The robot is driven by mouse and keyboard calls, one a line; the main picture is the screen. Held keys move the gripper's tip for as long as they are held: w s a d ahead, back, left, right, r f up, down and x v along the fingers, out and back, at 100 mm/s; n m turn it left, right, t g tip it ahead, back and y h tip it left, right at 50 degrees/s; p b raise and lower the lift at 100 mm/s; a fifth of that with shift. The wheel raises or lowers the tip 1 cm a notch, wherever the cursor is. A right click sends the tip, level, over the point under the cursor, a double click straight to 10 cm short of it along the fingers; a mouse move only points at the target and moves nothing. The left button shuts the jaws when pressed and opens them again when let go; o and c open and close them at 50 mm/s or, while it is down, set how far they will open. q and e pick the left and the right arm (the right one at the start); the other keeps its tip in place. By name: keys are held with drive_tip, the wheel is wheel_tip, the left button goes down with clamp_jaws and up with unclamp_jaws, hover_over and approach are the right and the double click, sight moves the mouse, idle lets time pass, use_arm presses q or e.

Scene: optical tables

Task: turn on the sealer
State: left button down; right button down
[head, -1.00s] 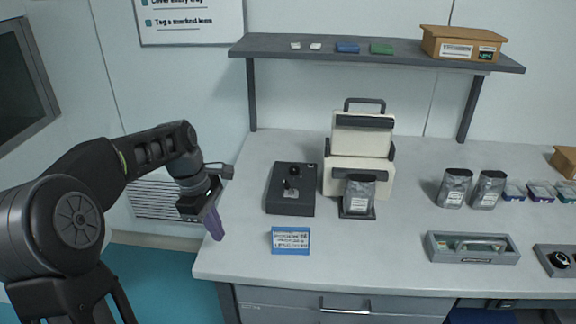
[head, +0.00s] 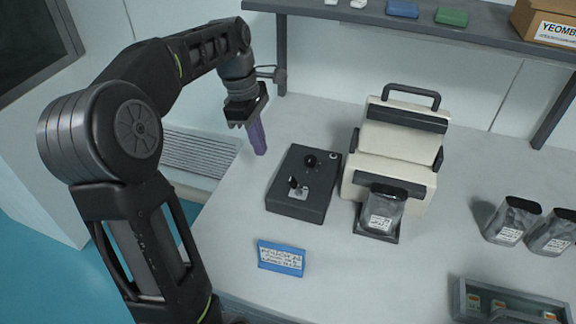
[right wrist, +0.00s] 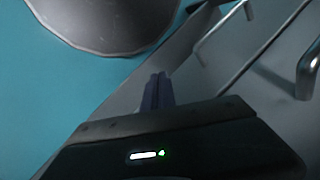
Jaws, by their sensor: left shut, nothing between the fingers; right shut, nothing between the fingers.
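The sealer (head: 397,150) is a cream box with a dark handle on top, standing on the bench. A silver pouch (head: 383,209) stands at its front on a small dark tray. To its left is a dark control box (head: 297,207) with a black knob (head: 310,160) and a switch on a light plate (head: 299,190). My left gripper (head: 258,139) is shut and empty, its purple fingers pointing down just left of the control box's far end. My right gripper (right wrist: 158,92) is shut and empty in the right wrist view, low by the drawer handles.
A blue-edged label card (head: 281,258) lies in front of the control box. Two more silver pouches (head: 513,220) and a grey tray (head: 510,306) are at the right. A shelf (head: 440,37) runs above the bench at the back. The bench between card and tray is clear.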

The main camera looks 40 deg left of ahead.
sight(293, 183)
use_arm(q)
drive_tip(key=f, duration=0.3)
drive_tip(key=d+f, duration=0.1)
drive_tip(key=f, duration=0.2)
drive_tip(key=f+p, duration=0.1)
drive_tip(key=f, duration=0.2)
drive_tip(key=shift+w+d+f, duration=0.15)
drive_tip(key=shift+w+d, duration=0.1)
drive_tip(key=shift+d, duration=0.1)
drive_tip(key=d, duration=0.1)
drive_tip(key=w+d+r+p, duration=0.1)
drive_tip(key=shift+d+r, duration=0.15)
drive_tip(key=shift+d, duration=0.25)
drive_tip(key=shift+w+d+r+p, duration=0.1)
drive_tip(key=shift+d+p, duration=0.2)
